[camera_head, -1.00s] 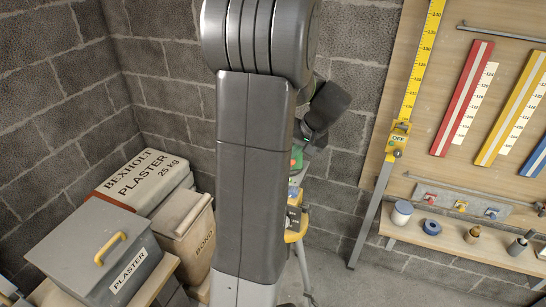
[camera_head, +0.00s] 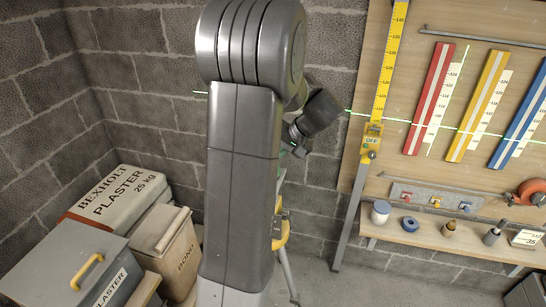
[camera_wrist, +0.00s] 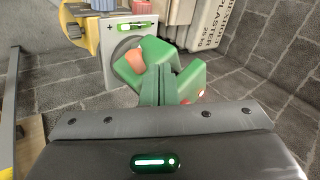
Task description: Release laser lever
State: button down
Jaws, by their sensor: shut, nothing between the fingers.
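The laser level shows in the wrist view as a pale grey panel (camera_wrist: 115,65) with a round dial, a green vial window (camera_wrist: 137,26) and yellow sides (camera_wrist: 82,28). My gripper (camera_wrist: 160,75) is shut and empty, its green fingers together in front of the dial. Green laser lines (camera_head: 395,119) lie across the wall and board.
Plaster sacks (camera_head: 115,195), a grey plaster box (camera_head: 75,268) and a bond bin (camera_head: 172,255) stand at left. At right a board (camera_head: 480,110) holds coloured rulers above a shelf (camera_head: 420,238) with small items. Floor (camera_head: 370,285) between is clear.

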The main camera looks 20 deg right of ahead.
jog(key=shift+w+a+r+p, duration=0.15)
jog(key=shift+r+p, duration=0.15)
jog(key=shift+r, duration=0.2)
jog(key=r+p, duration=0.2)
jog(key=r, duration=0.1)
jog(key=shift+a, duration=0.35)
jog(key=d+b+v, duration=0.1)
jog(key=b+v, duration=0.1)
jog(key=v, duration=0.8)
jog(key=shift+f, duration=0.35)
jog(key=shift+a, duration=0.1)
